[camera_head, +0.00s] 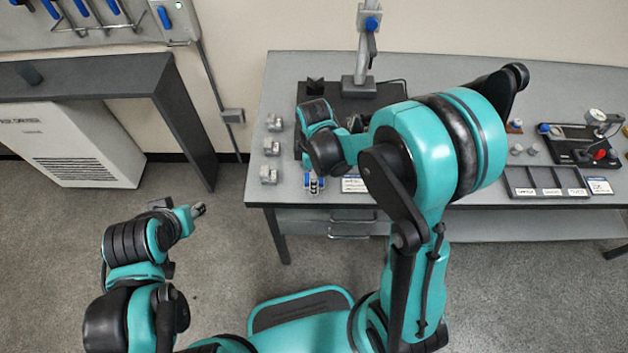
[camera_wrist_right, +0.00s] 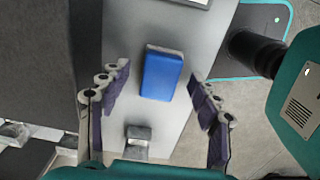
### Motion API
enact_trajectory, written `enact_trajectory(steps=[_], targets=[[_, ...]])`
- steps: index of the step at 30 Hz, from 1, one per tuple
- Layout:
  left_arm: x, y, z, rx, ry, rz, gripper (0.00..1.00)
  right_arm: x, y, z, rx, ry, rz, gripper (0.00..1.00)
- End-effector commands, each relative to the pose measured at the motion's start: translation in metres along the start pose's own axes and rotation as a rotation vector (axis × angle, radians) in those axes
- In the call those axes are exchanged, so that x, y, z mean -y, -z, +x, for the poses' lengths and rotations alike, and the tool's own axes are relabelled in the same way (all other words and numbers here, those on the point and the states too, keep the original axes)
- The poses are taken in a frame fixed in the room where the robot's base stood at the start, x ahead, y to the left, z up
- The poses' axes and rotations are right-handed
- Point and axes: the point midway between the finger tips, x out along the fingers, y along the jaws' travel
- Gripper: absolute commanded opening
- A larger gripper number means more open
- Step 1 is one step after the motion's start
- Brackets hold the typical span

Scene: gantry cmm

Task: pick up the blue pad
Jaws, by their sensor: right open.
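The blue pad (camera_wrist_right: 162,73) lies on the grey bench top and shows between the two fingers of my right gripper (camera_wrist_right: 158,72) in the right wrist view. That gripper is open and empty, with one finger on each side of the pad. I cannot tell its exact height above the pad. In the head view the pad (camera_head: 307,179) is a small blue patch near the bench's front edge, partly hidden by my right gripper. My left gripper (camera_head: 199,210) is over the floor, away from the bench; its fingers are too small to judge.
A metal block (camera_wrist_right: 138,138) sits close to the pad; several such blocks (camera_head: 269,174) line the bench's left side. A white card (camera_head: 354,185) lies to the pad's right. A dark stand (camera_head: 357,87) is behind. A compartment tray (camera_head: 546,193) and dial gauge (camera_head: 596,117) are far right.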

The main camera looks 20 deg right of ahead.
Motion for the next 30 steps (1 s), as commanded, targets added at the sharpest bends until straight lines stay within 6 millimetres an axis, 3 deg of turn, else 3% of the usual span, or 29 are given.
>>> enact_trajectory(steps=[1, 6, 9, 20, 27, 30], targets=[[0.0, 0.0, 0.0, 0.0, 0.0, 0.0, 0.4, 0.0, 0.0, 0.0, 0.0, 0.0, 0.0, 0.55], [0.0, 0.0, 0.0, 0.0, 0.0, 0.0, 0.4, 0.0, 0.0, 0.0, 0.0, 0.0, 0.0, 0.1], [0.0, 0.0, 0.0, 0.0, 0.0, 0.0, 0.4, 0.0, 0.0, 0.0, 0.0, 0.0, 0.0, 0.02], [0.0, 0.002, -0.003, 0.0, 0.0, 0.0, 0.4, 0.0, 0.0, -0.008, 0.0, 0.0, 0.0, 0.01], [0.0, 0.013, -0.019, 0.0, 0.0, 0.0, 0.4, 0.001, 0.0, -0.049, -0.001, 0.001, 0.0, 0.01], [0.0, 0.017, -0.023, 0.0, 0.0, 0.0, 0.4, 0.014, -0.022, -0.059, 0.0, 0.001, 0.005, 0.01]])
